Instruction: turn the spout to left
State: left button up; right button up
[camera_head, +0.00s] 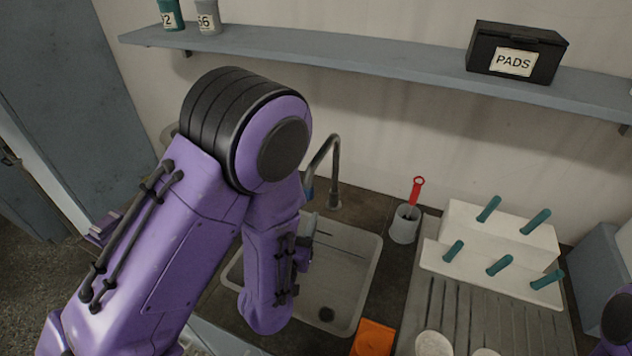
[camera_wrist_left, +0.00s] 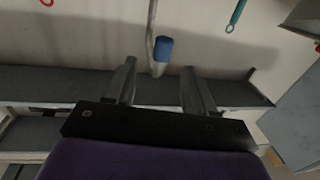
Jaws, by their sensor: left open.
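The spout (camera_head: 333,160) is a grey gooseneck tap that rises behind the sink (camera_head: 360,275) and bends over to the left, with a blue tip (camera_head: 308,188) pointing down. My left gripper (camera_head: 309,230) is low over the sink, just below the blue tip and partly hidden by my purple forearm. In the left wrist view the gripper (camera_wrist_left: 160,88) is open, its two fingers apart. The spout's blue tip (camera_wrist_left: 163,48) appears in line with the gap, just beyond the fingertips; contact cannot be told. My right gripper is out of view.
A grey cup (camera_head: 404,225) with a red-handled tool (camera_head: 415,190) stands right of the sink. Beyond it is a white rack (camera_head: 480,235) with teal pegs. An orange item (camera_head: 373,338) lies at the front. A shelf (camera_head: 390,70) with a PADS box (camera_head: 515,55) runs above.

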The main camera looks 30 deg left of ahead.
aim_at(306, 195)
pick_arm(q)
jog(key=w+b, duration=0.1)
jog(key=b, duration=0.1)
jog(key=w+a+b, duration=0.1)
jog(key=b, duration=0.1)
jog(key=w+b, duration=0.1)
jog(key=b, duration=0.2)
jog(key=shift+w+a+f, duration=0.15)
jog(key=shift+a+f, duration=0.05)
jog(key=shift+f, duration=0.1)
jog(key=x, duration=0.1)
jog(key=p+x, duration=0.1)
jog(key=x, duration=0.1)
jog(key=r+p+x, duration=0.1)
jog(key=x, duration=0.1)
jog(key=shift+w, duration=0.4)
jog(key=shift+f, duration=0.1)
grip_shut()
jog(key=shift+w, duration=0.1)
